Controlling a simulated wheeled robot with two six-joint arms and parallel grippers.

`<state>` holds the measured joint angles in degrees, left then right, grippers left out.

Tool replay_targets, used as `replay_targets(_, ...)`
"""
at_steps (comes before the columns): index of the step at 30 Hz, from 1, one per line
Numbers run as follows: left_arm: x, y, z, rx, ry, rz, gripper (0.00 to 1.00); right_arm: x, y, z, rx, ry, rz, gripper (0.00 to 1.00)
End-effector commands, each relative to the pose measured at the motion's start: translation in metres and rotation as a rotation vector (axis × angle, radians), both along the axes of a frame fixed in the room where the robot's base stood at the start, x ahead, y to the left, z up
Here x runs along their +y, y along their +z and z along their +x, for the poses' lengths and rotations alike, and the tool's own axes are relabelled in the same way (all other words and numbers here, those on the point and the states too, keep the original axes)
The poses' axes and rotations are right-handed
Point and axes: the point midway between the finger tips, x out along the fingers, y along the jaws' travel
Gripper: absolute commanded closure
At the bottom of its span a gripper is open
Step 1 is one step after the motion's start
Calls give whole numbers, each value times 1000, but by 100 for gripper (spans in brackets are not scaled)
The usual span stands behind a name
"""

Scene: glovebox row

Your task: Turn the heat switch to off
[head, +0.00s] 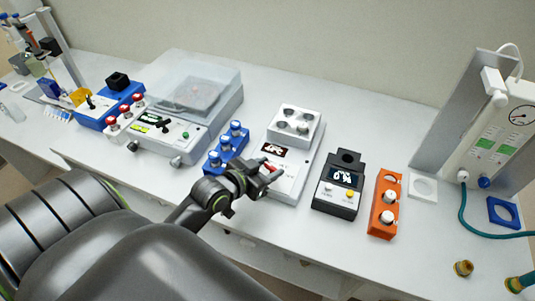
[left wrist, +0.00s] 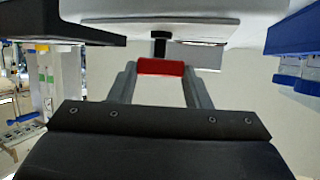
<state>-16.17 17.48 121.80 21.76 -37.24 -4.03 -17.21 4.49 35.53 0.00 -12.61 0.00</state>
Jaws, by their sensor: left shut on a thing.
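The white heater block unit (head: 290,180) stands mid-bench, with a dark display showing red characters too small to read. Its heat switch is a red bar (head: 272,167) low on the front, partly hidden by my gripper in the head view. My left gripper (head: 266,180) reaches in from the front left and is shut on the red switch. In the left wrist view the red switch (left wrist: 162,67) lies between the two fingertips, with a short black stem joining it to the unit. Its exact setting cannot be read. My right gripper is not in view.
A blue rack of vials (head: 226,148) stands close on the left of the unit. A black meter (head: 339,185) and an orange rack (head: 386,204) stand on its right. A clear-lidded instrument (head: 190,108) is further left. The bench's front strip is mostly clear.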

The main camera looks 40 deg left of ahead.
Motion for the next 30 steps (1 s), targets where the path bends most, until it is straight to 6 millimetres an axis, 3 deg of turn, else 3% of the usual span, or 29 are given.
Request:
replay_targets(8, 0, 0, 0, -1, 0, -1, 79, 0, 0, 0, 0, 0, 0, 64)
replay_targets(9, 0, 0, 0, -1, 0, -1, 55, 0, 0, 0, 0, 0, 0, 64)
replay_targets(14, 0, 0, 0, 0, 0, -1, 35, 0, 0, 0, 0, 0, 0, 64)
replay_targets(30, 2, 2, -7, 2, 1, 2, 35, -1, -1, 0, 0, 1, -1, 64)
